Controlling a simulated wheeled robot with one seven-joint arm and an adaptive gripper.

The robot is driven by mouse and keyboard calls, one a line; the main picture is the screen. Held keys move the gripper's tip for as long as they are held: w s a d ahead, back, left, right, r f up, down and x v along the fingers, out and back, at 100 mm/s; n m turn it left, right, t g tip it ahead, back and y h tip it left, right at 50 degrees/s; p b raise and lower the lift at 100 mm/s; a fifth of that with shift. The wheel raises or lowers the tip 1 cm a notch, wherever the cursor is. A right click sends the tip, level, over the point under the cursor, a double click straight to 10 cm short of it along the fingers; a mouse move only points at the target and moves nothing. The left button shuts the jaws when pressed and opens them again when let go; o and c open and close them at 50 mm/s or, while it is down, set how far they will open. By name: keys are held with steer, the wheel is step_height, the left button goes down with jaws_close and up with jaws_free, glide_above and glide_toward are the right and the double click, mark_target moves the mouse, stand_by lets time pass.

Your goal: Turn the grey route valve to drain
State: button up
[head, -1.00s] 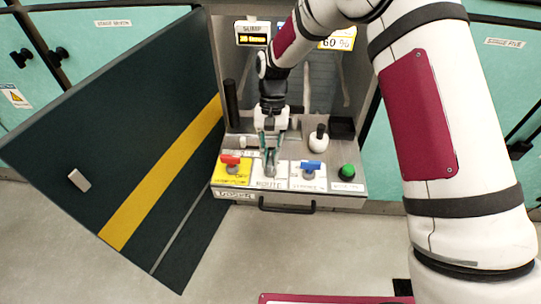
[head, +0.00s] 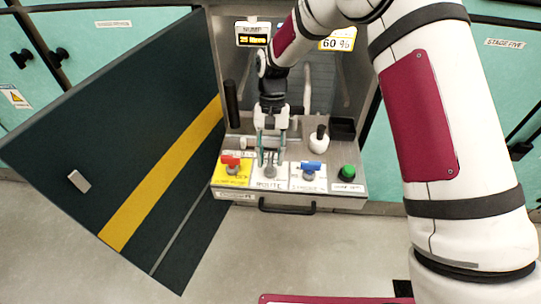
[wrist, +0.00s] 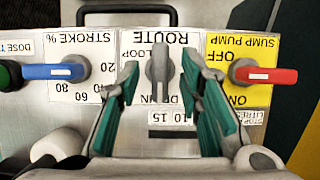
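The grey route valve (wrist: 159,68) is in the middle of the wrist view, on the white ROUTE label between the red and blue valves. Its handle lies along the picture's vertical, with a narrow end at the partly covered DRAIN marking; LOOP is printed to its left. In the head view the valve (head: 270,171) shows just below my fingertips. My gripper (wrist: 160,80) is open, with one green-padded finger on each side of the handle and a visible gap to both. In the head view my gripper (head: 270,160) points down at the panel.
The red sump pump valve (wrist: 265,75) and blue stroke valve (wrist: 55,71) flank the grey one. A green knob (head: 347,172) is farther right. A black panel handle (head: 287,208) projects in front. The dark door (head: 130,150) stands open at left.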

steer(key=v, duration=1.1)
steer(key=shift+r, duration=0.3)
steer(key=shift+w+d+r, duration=0.1)
steer(key=s+d+r+t+p, duration=0.25)
steer(key=s+d+r, duration=0.45)
steer(key=r, duration=0.4)
steer(key=s+d+r+t+p, duration=0.25)
steer(key=s+d+r, duration=0.35)
steer(key=r, duration=0.5)
steer(key=s+d+r+t+p, duration=0.2)
steer(key=s+d, duration=0.2)
steer(key=s, duration=0.6)
steer(key=s+d+r+t+p, duration=0.1)
steer(key=s+d, duration=0.4)
steer(key=s, duration=0.6)
steer(key=r+p, duration=0.1)
steer(key=p, duration=0.1)
steer(key=shift+s+r+t+p, duration=0.25)
steer(key=shift+r+t+p, duration=0.1)
steer(key=shift+t, duration=0.05)
steer(key=shift+w+d, duration=0.1)
